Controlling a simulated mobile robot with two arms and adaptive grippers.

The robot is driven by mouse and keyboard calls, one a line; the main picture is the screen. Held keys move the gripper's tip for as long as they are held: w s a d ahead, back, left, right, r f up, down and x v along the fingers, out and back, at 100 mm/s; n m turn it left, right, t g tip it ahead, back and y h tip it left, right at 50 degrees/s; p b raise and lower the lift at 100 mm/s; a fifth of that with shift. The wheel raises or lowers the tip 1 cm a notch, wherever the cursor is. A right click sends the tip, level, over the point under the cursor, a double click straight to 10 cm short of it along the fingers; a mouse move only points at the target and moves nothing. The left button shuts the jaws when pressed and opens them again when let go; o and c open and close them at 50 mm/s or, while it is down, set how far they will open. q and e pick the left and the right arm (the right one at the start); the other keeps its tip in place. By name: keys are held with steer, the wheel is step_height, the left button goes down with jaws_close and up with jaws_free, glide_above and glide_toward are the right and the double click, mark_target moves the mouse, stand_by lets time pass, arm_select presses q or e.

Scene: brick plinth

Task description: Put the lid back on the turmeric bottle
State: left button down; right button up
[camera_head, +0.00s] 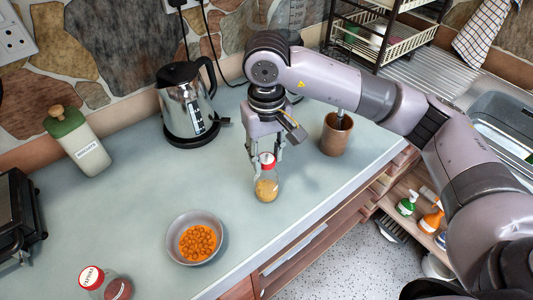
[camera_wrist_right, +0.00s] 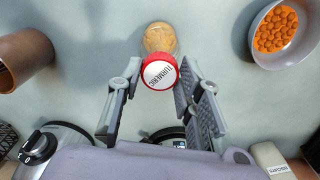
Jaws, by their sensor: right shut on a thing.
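The turmeric bottle (camera_head: 266,189), clear glass with yellow powder inside, stands upright on the counter near its front edge. It also shows in the wrist view (camera_wrist_right: 160,37), just beyond the lid. The red lid (camera_head: 267,160) has a white top, and its TURMERIC label reads in the wrist view (camera_wrist_right: 159,73). My right gripper (camera_head: 268,168) points down over the bottle and is shut on the lid, with a finger on each side. The lid is at the bottle's mouth; I cannot tell whether it is seated or slightly above. My left gripper is out of view.
A grey bowl of orange pieces (camera_head: 168,243) and another red-lidded jar (camera_head: 103,283) stand to the left. A kettle (camera_head: 186,105) and a green-topped bottle (camera_head: 78,142) stand behind. A brown cup (camera_head: 336,135) is to the right. The front edge lies close to the bottle.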

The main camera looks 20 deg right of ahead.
stand_by(0.4)
steer(key=o, duration=0.7)
steer(key=shift+o, duration=0.7)
steer(key=o, duration=0.4)
steer(key=shift+r+p, duration=1.1)
steer(key=shift+r, duration=2.4)
steer(key=shift+c, duration=0.2)
jaws_close()
